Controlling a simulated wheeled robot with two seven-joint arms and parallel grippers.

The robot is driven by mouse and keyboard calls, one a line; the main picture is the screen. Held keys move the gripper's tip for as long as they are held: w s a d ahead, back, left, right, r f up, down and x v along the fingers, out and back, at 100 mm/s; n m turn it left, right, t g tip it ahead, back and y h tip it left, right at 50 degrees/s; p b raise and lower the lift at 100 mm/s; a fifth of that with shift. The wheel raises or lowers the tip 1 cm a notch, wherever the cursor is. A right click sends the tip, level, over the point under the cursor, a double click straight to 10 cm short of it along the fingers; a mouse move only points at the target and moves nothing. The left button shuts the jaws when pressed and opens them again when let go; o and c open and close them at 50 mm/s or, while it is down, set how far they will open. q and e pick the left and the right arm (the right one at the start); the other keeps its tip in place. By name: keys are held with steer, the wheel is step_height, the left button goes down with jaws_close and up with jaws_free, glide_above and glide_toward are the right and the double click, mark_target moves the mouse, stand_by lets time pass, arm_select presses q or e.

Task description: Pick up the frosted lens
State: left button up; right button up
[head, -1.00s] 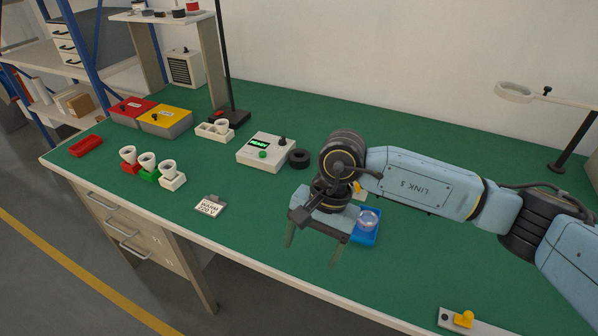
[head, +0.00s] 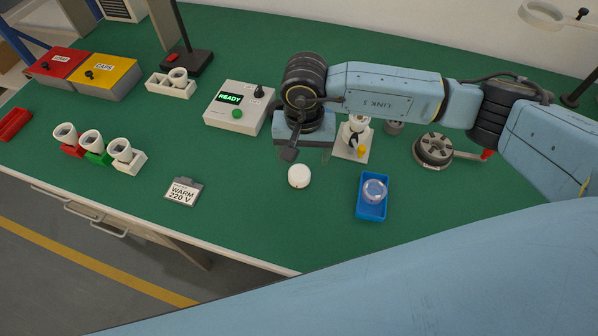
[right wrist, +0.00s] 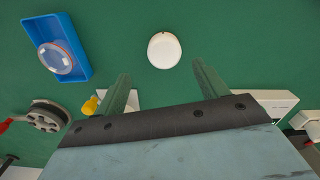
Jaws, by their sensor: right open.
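The frosted lens (head: 299,176), a white round dome, lies alone on the green bench top in the head view. It shows as a white disc (right wrist: 164,50) at upper middle in the right wrist view. My right gripper (head: 304,152) is behind it in the head view, apart from it. In the right wrist view my right gripper (right wrist: 161,74) is open and empty, its two fingers spread with the lens beyond the gap between their tips. A clear lens (head: 374,191) sits in a blue tray (head: 371,210) to the right. My left gripper is out of view.
A lamp-socket stand (head: 353,140) is just right of my right gripper, with a grey reel (head: 433,150) farther right. A control box (head: 238,107) reading READY stands left. A WARM 220 V card (head: 183,191) lies front left. Bench around the lens is clear.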

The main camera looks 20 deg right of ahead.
mark_target(299, 171)
steer(key=shift+s+a+f, duration=0.1)
steer(key=shift+a+f, duration=0.05)
steer(key=shift+f, duration=0.5)
steer(key=f, duration=0.3)
steer(key=shift+a+f, duration=0.25)
steer(key=shift+f, duration=0.35)
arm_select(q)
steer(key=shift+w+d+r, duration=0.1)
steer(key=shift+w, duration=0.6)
arm_select(e)
steer(key=c, duration=1)
